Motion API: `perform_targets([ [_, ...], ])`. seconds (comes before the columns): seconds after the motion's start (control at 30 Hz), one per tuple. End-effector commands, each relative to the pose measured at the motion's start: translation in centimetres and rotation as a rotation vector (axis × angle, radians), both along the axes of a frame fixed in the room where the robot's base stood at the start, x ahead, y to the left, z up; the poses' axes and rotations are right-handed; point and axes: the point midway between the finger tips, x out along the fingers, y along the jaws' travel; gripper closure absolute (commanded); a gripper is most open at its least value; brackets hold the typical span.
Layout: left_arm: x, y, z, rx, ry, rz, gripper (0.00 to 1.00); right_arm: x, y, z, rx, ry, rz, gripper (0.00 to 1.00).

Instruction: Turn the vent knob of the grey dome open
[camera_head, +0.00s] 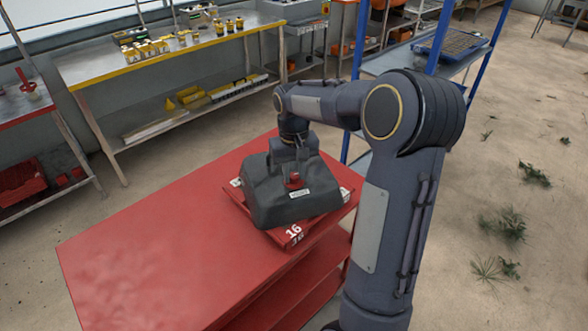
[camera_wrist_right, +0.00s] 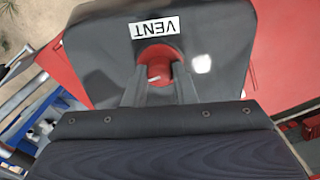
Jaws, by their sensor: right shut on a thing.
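The grey dome (camera_head: 280,208) sits on a red tray (camera_head: 291,238) marked 16, on the red cart. A white VENT label (camera_wrist_right: 154,29) is on the dome's top beside the red vent knob (camera_wrist_right: 158,60). The knob also shows in the head view (camera_head: 294,181). My right gripper (camera_wrist_right: 160,78) comes down onto the dome's top, and its two fingers are shut on the knob, one on each side. A small white mark shows on the knob between the fingertips. The fingers partly hide the knob's sides. My left gripper is not in view.
The red cart top (camera_head: 150,245) is bare to the left of the tray. A metal workbench (camera_head: 165,55) with yellow and black items stands behind. A blue-framed rack (camera_head: 452,47) stands at the back right. Sandy floor lies to the right.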

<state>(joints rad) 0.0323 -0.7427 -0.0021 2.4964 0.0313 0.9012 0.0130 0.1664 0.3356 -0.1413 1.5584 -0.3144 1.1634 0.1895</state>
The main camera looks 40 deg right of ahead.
Motion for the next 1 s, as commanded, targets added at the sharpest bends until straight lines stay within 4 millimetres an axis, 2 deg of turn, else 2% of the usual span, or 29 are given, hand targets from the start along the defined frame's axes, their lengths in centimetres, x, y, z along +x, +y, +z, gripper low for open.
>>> perform_targets([
  [0.4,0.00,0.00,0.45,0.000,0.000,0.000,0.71,0.01,0.02,0.02,0.000,0.001,-0.187,0.99],
  [0.97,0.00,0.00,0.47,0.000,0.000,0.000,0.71,0.00,0.00,-0.01,0.000,0.001,-0.211,0.99],
  [1.0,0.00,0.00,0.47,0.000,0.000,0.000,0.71,0.00,0.00,0.00,0.000,0.000,-0.211,0.71],
])
